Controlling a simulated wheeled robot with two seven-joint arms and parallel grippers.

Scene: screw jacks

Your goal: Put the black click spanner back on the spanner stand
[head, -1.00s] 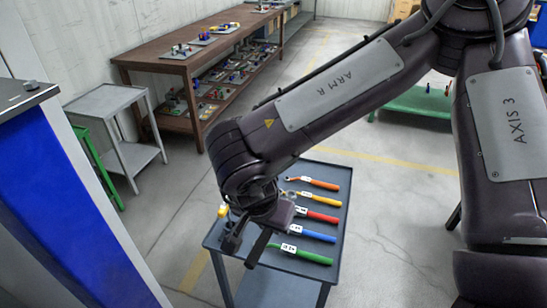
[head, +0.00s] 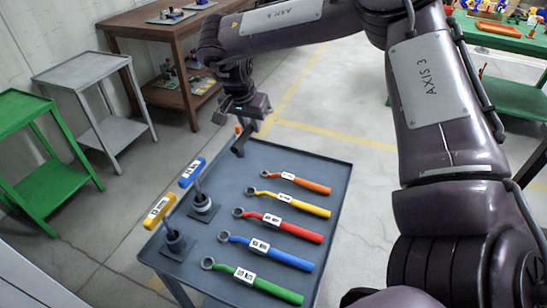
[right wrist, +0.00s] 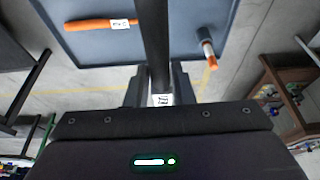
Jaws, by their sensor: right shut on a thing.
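The black click spanner (head: 240,146) is in my right gripper (head: 241,118), at the far left corner of a grey-blue trolley top. In the right wrist view my gripper (right wrist: 159,98) is shut on its dark bar (right wrist: 154,45), with a white label between the fingers. Two upright pieces on square dark bases stand on the trolley's left side, one with a yellow labelled bar (head: 159,212), one with a blue bar (head: 192,173). An orange-ended piece (right wrist: 208,50) is near the spanner. I cannot tell which piece is the spanner stand. My left gripper is not in view.
Orange (head: 303,183), yellow, red, blue and green (head: 262,286) labelled spanners lie in a row across the trolley top (head: 310,155). A grey cart (head: 80,70), a green cart (head: 20,110) and a brown bench (head: 150,25) stand behind at the left. Open floor lies beyond the trolley.

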